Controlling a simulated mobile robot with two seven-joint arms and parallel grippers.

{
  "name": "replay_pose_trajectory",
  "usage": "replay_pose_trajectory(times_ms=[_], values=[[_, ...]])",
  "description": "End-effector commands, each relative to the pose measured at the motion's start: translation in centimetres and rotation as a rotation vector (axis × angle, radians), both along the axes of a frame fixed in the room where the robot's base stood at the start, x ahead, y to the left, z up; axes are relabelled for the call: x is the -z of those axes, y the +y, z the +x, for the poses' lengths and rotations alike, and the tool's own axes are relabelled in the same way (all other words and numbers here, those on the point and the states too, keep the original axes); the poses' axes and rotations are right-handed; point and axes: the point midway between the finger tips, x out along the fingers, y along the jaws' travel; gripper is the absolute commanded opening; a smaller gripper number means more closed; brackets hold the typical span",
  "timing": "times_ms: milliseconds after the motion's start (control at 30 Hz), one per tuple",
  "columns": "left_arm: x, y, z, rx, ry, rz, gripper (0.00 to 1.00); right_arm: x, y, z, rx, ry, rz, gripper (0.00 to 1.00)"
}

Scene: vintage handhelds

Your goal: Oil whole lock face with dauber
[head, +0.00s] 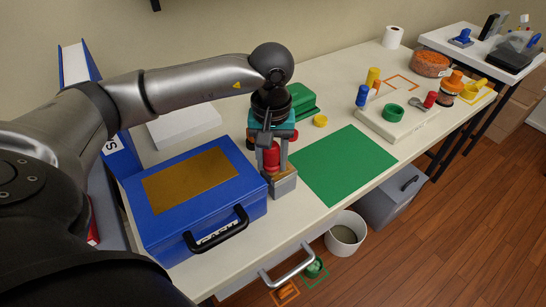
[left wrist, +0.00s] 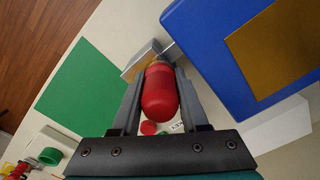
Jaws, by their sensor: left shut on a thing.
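My left gripper (head: 272,170) points down beside the blue cash box, shut on a red round-ended dauber (head: 271,156). In the left wrist view the dauber (left wrist: 160,94) sits between the two fingers, with a tan collar at its far end. A small grey block with a tan face (head: 284,184), which looks like the lock, stands just below the fingers, at the cash box's right side. It also shows in the left wrist view (left wrist: 141,58), partly hidden by the dauber. I cannot tell whether the dauber's tip touches it. My right gripper is not in view.
The blue cash box (head: 160,222) with a gold panel and black handle is close on the left. A flat green mat (head: 343,164) lies to the right. A green case (head: 302,101) and yellow disc (head: 320,121) are behind. A white bin (head: 345,234) stands on the floor.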

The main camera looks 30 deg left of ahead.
Motion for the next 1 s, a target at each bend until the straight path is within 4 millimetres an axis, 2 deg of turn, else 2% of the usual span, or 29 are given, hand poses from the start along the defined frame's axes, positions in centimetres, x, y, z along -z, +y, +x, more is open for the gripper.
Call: replay_pose_trajectory(times_ms=[500,833,1000], values=[[0.2,-1.3,3.2,0.000,-0.001,0.000,0.00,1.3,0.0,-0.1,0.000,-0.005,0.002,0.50],[0.2,-1.3,3.1,0.001,-0.001,0.001,0.00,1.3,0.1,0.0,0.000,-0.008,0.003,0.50],[0.3,-0.7,2.0,0.000,-0.002,0.002,0.00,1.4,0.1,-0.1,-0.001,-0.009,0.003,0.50]])
